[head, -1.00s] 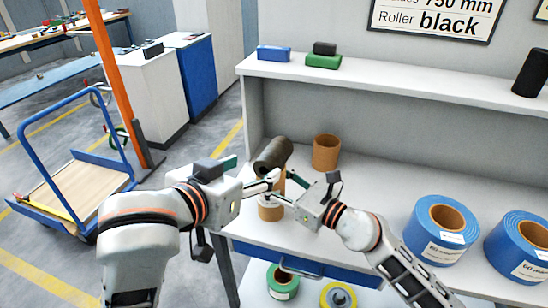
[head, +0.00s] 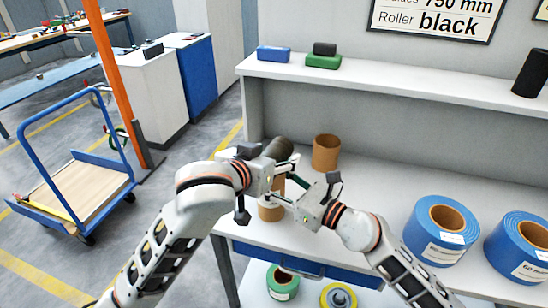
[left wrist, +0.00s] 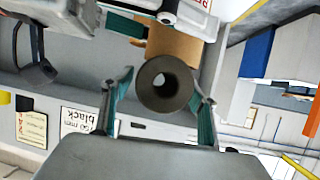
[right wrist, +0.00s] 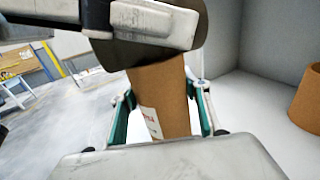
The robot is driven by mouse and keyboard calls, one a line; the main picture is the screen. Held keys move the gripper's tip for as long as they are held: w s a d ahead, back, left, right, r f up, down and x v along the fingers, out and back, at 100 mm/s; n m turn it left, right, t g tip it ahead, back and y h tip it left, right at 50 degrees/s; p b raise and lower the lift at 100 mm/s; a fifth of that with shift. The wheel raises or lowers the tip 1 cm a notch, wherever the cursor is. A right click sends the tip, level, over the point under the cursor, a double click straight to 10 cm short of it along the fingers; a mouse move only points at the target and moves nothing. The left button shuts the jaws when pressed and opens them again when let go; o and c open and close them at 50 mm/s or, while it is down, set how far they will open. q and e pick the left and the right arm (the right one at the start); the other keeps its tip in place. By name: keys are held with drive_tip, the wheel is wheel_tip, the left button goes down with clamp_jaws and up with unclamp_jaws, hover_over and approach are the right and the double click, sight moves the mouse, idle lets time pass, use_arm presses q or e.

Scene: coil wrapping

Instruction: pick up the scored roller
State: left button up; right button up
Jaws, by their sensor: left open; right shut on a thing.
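A dark grey hollow roller (head: 278,150) shows at the back left of the bench; I cannot see score marks on it. In the left wrist view the roller (left wrist: 166,86) shows end-on between the open fingers of my left gripper (left wrist: 160,100), with gaps on both sides. My right gripper (right wrist: 160,112) is shut on a brown cardboard tube (right wrist: 160,90) with a white label. The roller (right wrist: 150,52) lies across above this tube in the right wrist view; I cannot tell whether they touch. My arms partly hide the tube (head: 268,212) in the head view.
Another brown tube (head: 326,152) stands behind on the bench (head: 370,190). Two blue rolls (head: 440,222) stand at the right. A shelf (head: 420,88) with small boxes and a black cylinder (head: 530,73) runs above the bench. A blue trolley (head: 75,190) stands at left.

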use_arm(q)
drive_tip(key=c, duration=1.6)
drive_tip(key=shift+r, duration=0.1)
